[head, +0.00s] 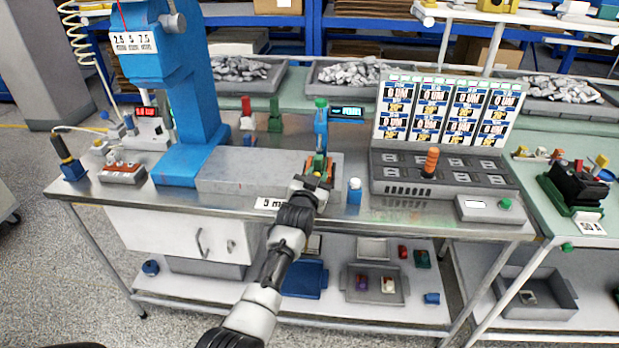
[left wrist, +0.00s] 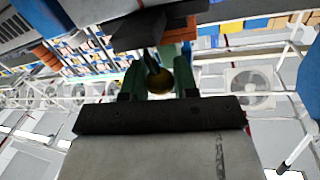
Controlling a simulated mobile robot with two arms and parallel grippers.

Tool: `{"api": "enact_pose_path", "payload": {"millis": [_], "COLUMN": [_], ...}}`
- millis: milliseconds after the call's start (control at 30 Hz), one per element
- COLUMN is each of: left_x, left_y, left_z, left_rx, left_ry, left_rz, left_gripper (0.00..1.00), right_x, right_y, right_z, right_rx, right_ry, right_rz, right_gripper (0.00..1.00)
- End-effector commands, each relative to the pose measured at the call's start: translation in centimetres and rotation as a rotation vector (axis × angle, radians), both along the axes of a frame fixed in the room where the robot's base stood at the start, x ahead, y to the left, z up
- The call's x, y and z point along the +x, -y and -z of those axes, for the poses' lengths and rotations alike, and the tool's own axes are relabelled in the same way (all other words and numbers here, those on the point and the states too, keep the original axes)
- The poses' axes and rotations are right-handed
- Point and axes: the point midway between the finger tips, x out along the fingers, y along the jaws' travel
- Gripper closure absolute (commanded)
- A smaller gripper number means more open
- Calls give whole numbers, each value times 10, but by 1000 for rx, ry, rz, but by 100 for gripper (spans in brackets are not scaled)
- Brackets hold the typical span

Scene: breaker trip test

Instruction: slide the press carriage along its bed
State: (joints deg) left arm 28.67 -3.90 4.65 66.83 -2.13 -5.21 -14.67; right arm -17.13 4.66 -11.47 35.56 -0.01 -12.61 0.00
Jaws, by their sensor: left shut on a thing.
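The blue press (head: 190,85) stands at the left of the bench. Its grey metal bed (head: 250,170) runs to the right from the press foot. The press carriage (head: 319,164), green with orange parts, is at the right end of the bed, away from the press column. My left gripper (head: 313,184) reaches it from the front and is shut on it, hiding part of it. My right gripper is not in view.
A blue cylinder (head: 354,191) stands just right of the carriage. A green-topped blue post (head: 321,125) stands behind it. A grey test panel (head: 440,178) with an orange handle (head: 431,161) is further right. Red and green pieces (head: 274,113) stand behind the bed.

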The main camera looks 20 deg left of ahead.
Motion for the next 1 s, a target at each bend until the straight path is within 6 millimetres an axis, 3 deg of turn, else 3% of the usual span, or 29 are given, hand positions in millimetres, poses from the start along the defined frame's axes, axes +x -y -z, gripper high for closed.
{"api": "enact_pose_path", "payload": {"millis": [333, 367, 500, 833, 1000], "left_x": [0, 0, 0, -1, -16], "left_y": [5, 5, 5, 3, 4], "left_z": [0, 0, 0, 0, 1], "left_rx": [-4, -4, -3, -2, -2], "left_ry": [0, 0, 0, 0, -1], "left_rz": [6, 6, 6, 3, 4], "left_gripper": [100, 69, 48, 46, 46], "right_x": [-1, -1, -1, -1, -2], "right_y": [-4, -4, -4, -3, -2], "right_z": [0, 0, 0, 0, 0], "right_rx": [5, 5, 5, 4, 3], "right_ry": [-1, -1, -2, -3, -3], "right_rz": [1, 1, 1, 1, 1], "right_gripper": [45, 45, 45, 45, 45]}}
